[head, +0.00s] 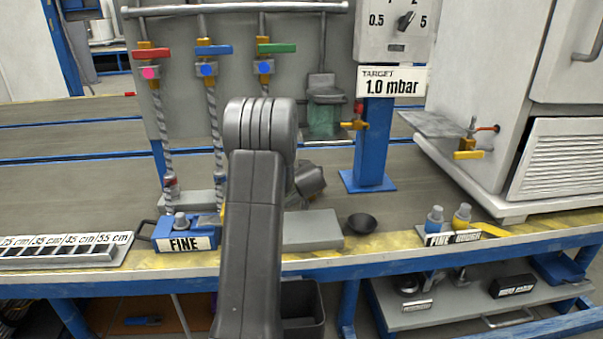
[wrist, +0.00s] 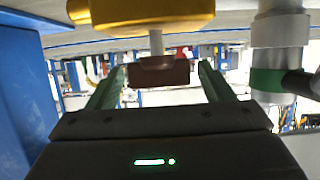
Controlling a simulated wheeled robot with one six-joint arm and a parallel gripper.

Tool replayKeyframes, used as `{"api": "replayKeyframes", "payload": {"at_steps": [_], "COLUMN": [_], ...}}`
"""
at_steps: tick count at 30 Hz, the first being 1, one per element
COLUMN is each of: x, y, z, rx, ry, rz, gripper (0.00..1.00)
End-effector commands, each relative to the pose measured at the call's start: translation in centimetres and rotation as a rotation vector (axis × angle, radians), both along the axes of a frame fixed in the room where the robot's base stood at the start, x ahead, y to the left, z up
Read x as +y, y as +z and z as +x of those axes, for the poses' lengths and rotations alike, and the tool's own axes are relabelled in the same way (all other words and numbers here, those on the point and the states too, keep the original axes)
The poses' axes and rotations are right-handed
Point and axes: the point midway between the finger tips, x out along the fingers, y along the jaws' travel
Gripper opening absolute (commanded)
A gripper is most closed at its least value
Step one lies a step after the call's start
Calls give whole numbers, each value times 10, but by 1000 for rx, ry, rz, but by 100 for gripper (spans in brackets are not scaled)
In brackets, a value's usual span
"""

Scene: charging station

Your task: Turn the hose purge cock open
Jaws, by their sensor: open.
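In the wrist view, my gripper (wrist: 162,72) is open, with one green finger on each side of a dark red block-shaped handle (wrist: 160,73). The handle sits on a short pale stem below a brass body (wrist: 150,12). Gaps show between the handle and both fingers, and I cannot tell its depth between them. In the head view, my arm hides the gripper. A brass cock with a red part (head: 355,123) is at the left side of a blue post (head: 374,145). I cannot tell for sure whether it is the fitting in the wrist view.
Red (head: 152,55), blue (head: 212,50) and green (head: 277,48) handled valves stand on the back panel, with hoses below. Another brass cock (head: 467,154) is by the white cabinet (head: 500,110). In the wrist view, a grey cylinder with a green band (wrist: 268,80) stands close at right.

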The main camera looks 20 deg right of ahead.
Motion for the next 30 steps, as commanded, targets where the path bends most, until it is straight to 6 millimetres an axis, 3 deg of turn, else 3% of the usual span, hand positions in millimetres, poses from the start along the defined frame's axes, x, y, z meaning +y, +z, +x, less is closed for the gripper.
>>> {"api": "replayKeyframes", "payload": {"at_steps": [2,8,9,30], "x": [0,0,0,-1], "y": [0,0,0,8], "z": [0,0,0,-2], "rx": [0,0,0,4], "ry": [0,0,0,146], "rz": [0,0,0,4], "gripper": [71,31,30,30]}}
